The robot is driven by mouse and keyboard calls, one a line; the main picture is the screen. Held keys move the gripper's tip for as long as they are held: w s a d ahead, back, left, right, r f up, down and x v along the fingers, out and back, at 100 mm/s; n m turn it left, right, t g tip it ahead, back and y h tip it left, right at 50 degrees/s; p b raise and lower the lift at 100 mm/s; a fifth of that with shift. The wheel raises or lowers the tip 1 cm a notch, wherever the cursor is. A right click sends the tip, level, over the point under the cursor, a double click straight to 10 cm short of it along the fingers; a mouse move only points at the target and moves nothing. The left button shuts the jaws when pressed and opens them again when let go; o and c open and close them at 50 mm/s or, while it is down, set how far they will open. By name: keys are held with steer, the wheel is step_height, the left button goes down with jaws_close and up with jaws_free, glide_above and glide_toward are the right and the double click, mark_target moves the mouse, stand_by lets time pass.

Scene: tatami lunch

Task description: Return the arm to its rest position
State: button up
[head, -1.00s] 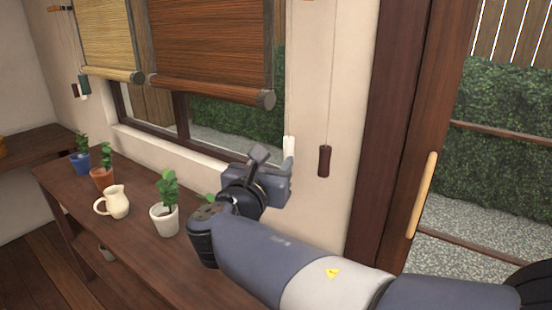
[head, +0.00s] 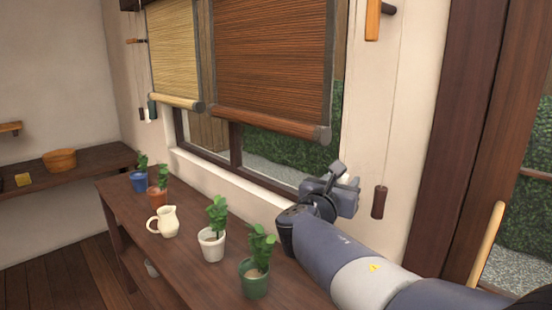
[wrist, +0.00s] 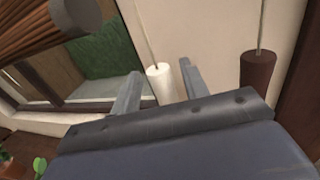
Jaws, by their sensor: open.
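My gripper (head: 347,176) is at the end of my arm, raised in front of the wall right of the window and above the far side of the plant table. In the wrist view its two fingers (wrist: 160,86) stand apart, so it is open. A white cord pull (wrist: 158,83) shows in the gap between the fingers. I cannot tell how far beyond the fingertips it hangs, and it cannot be clearly made out in the head view. A brown cord pull (head: 379,202) hangs right of my gripper and also shows in the wrist view (wrist: 257,73).
The dark wooden table (head: 188,262) holds a green-potted plant (head: 255,285), a white-potted plant (head: 211,247), a cream jug (head: 167,222) and other small pots. A brown blind (head: 270,65) and a yellow blind (head: 175,50) hang over the window. Floor (head: 60,275) is clear at left.

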steer(key=shift+w+d, duration=0.4)
steer(key=shift+w, duration=0.2)
steer(key=shift+r+p, duration=0.4)
steer(key=shift+r, duration=0.1)
